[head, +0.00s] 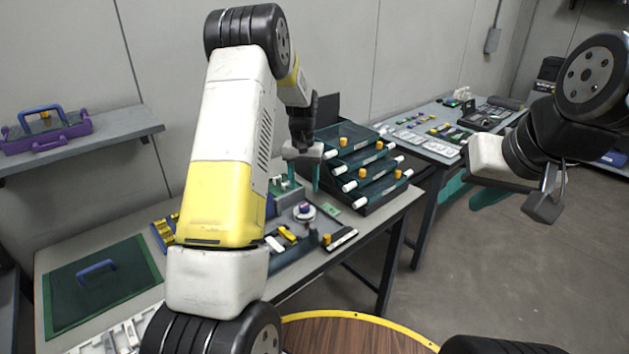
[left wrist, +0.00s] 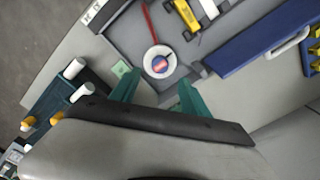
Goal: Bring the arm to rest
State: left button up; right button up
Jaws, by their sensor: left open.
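My left gripper (head: 303,178) is open and empty above the workbench, with its teal fingers pointing down beside the tiered rack. In the left wrist view the two fingers (left wrist: 158,92) are apart, with bare grey surface between them. A white round dish with a purple and orange piece (left wrist: 160,62) lies just beyond the fingertips; it also shows in the head view (head: 304,211). My right gripper (head: 472,192) hangs over the floor at the right, away from the tables. Its teal fingers look apart with nothing between them.
A tiered dark rack (head: 365,172) with white rolls and orange knobs stands close right of my left gripper. A green mat (head: 75,305) with a blue handle lies at the left. A second table (head: 410,150) holds small parts. Open floor (head: 500,260) lies under my right arm.

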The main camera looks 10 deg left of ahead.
pick_arm(q)
jog(key=s+d+r+t+h, duration=0.1)
jog(key=s+r+t, duration=0.1)
jog(key=s+r, duration=0.6)
jog(key=s+d+r+t, duration=0.1)
jog(key=s+r, duration=0.5)
jog(key=r, duration=0.5)
jog(key=s+d+r+t, duration=0.1)
jog(key=s+r, duration=0.1)
jog(key=s, duration=0.7)
jog(key=s+d+r+t+h, duration=0.1)
jog(key=s+d+t, duration=0.1)
jog(key=s, duration=0.8)
jog(key=shift+r+m, duration=0.3)
jog(key=shift+r, duration=0.05)
jog(key=shift+a, duration=0.1)
